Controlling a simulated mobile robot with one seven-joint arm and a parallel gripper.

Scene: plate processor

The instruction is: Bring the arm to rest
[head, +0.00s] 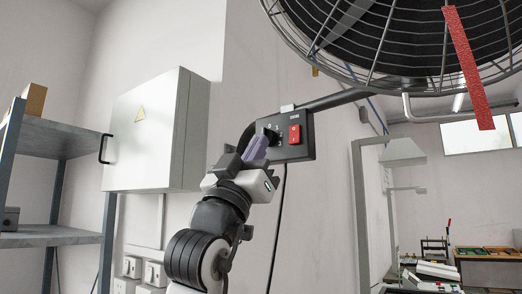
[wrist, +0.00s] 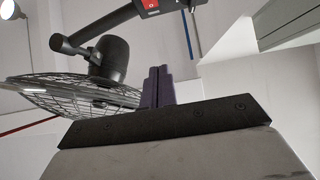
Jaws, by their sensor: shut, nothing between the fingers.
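My gripper (head: 256,150) is raised in front of a black control box (head: 300,150) in the head view. The box has a red switch (head: 294,134) and a dark knob at its left end, partly behind my gripper. In the wrist view my gripper's purple fingers (wrist: 158,86) are together with nothing between them. The box (wrist: 160,5) shows at the top edge there, apart from the fingertips in the picture. Whether the fingers touch the knob in the head view I cannot tell.
A large caged fan (head: 400,40) with a red ribbon (head: 468,65) hangs at upper right. A grey wall cabinet (head: 150,130) and a metal shelf (head: 55,138) stand at left. A cable hangs below the box. A bench with equipment is far right.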

